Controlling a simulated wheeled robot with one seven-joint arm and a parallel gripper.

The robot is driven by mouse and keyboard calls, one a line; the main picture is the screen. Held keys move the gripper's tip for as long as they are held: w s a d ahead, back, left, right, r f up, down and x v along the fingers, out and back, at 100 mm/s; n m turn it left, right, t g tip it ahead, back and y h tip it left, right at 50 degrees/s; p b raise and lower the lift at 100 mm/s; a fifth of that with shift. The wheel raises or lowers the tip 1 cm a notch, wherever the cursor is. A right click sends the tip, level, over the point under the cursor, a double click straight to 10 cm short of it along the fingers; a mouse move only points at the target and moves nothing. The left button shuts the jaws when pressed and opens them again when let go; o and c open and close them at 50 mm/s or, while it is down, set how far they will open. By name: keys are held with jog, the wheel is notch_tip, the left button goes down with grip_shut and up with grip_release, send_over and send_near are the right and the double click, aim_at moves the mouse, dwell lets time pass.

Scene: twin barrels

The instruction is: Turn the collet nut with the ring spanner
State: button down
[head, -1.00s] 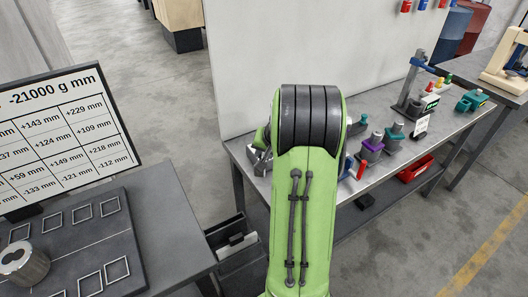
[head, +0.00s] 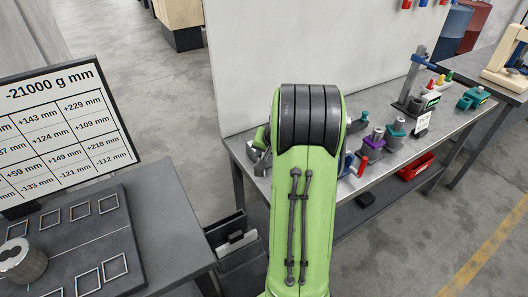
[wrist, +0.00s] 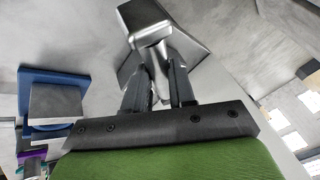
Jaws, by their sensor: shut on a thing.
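In the wrist view my gripper (wrist: 161,88) has its two dark fingers closed around a shiny grey metal piece (wrist: 150,35). This piece widens to a blocky end beyond the fingertips. Its shape fits a tool handle, but I cannot tell for sure that it is the ring spanner, as no ring shows. I cannot make out the collet nut in either view.
The grey bench (head: 400,168) carries a purple holder (head: 373,144), a teal holder (head: 395,130), a red handle (head: 363,166) and a dark upright stand (head: 416,80). A red bin (head: 416,168) sits below. A blue block (wrist: 40,78) shows beside my gripper.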

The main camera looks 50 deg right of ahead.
dwell(0.4)
jog(key=shift+s+d+n+y+p, duration=0.3)
jog(key=shift+s+d+n+y, duration=0.2)
jog(key=shift+s+d+n, duration=0.45)
jog(key=shift+w+a, duration=0.1)
jog(key=shift+s+d+n+y+p, duration=0.6)
jog(key=shift+s+d+n+p, duration=0.15)
jog(key=shift+d+n, duration=0.3)
jog(key=shift+a, duration=0.1)
